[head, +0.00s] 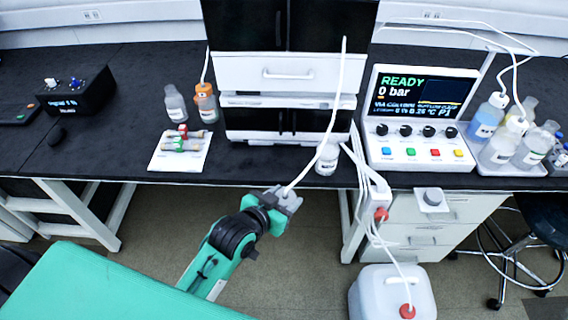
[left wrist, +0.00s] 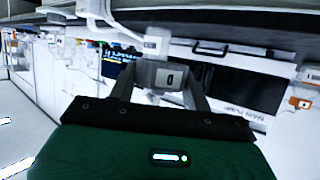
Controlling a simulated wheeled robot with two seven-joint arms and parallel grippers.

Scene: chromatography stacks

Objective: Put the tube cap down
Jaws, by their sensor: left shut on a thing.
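My left gripper (head: 288,198) is in front of the bench, over the floor beyond the bench's front edge. It is shut on the tube cap, which the fingers mostly hide in the head view. A thin white tube (head: 325,130) runs from the gripper up to the front of the black and white stack. In the left wrist view, a grey piece with a small white label (left wrist: 167,77) sits between the two fingers; I take it to be the cap. My right gripper is not in view.
On the dark bench (head: 255,166) stand a clear bottle (head: 328,158) at the stack's foot, an orange-capped bottle (head: 206,104), a grey-topped bottle (head: 175,103), a white mat (head: 165,160) with fittings, and a control unit (head: 418,125). A white canister (head: 385,295) stands on the floor.

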